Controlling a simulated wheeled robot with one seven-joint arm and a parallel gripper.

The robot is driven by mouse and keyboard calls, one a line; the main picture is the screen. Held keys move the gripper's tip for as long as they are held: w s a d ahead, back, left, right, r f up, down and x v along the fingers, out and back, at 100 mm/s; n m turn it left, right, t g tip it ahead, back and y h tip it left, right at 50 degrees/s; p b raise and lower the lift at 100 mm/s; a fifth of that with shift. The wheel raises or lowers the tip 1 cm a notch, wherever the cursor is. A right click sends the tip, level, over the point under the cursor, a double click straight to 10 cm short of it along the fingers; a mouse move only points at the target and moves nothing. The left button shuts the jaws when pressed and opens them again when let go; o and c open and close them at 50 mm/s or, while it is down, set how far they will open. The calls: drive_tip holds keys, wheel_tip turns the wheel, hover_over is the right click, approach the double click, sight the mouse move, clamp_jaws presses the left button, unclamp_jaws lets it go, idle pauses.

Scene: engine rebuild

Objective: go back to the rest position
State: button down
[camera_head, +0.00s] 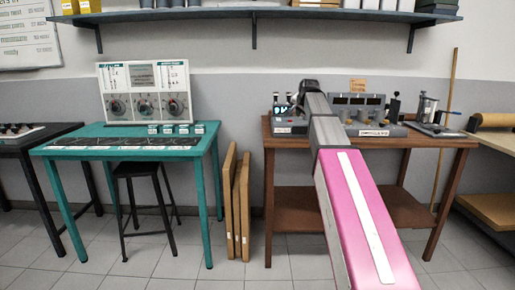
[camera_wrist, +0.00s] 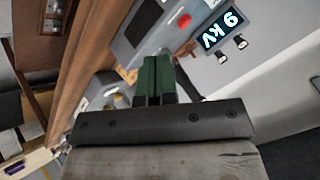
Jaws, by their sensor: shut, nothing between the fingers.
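My gripper (camera_wrist: 155,72) shows in the wrist view as two green fingers closed together, with nothing between them. In the camera_head view my arm reaches out to the brown table (camera_head: 440,143), and the gripper's fingers are hidden behind it. Beyond the fingertips in the wrist view is a grey device with a red button (camera_wrist: 184,20). A dark display (camera_wrist: 222,29) reading "9 kV" is to the right of the fingers. I see no contact between the fingers and the device.
A grey unit (camera_head: 357,108) and a small press (camera_head: 427,108) stand on the brown table. A teal bench (camera_head: 50,149) with a dial panel (camera_head: 146,91) stands left, a black stool (camera_head: 147,170) under it. Brown boards (camera_head: 236,205) lean between the tables. A shelf (camera_head: 235,14) hangs above.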

drive_tip(key=s+f+n+g, duration=0.15)
drive_tip(key=s+f, duration=0.35)
drive_tip(key=f, duration=0.5)
drive_tip(key=s+f+n+g, duration=0.15)
drive_tip(key=s+f, duration=0.35)
drive_tip(key=f, duration=0.5)
drive_tip(key=s+f+n+g, duration=0.15)
drive_tip(key=s+f, duration=0.35)
drive_tip(key=f, duration=0.5)
drive_tip(key=s+f+n+g+h, duration=0.1)
drive_tip(key=s+f+n+g, duration=0.2)
drive_tip(key=s+f, duration=1.6)
drive_tip(key=s+g, duration=0.1)
drive_tip(key=s, duration=0.1)
drive_tip(key=shift+s+a, duration=0.25)
drive_tip(key=shift+s, duration=0.15)
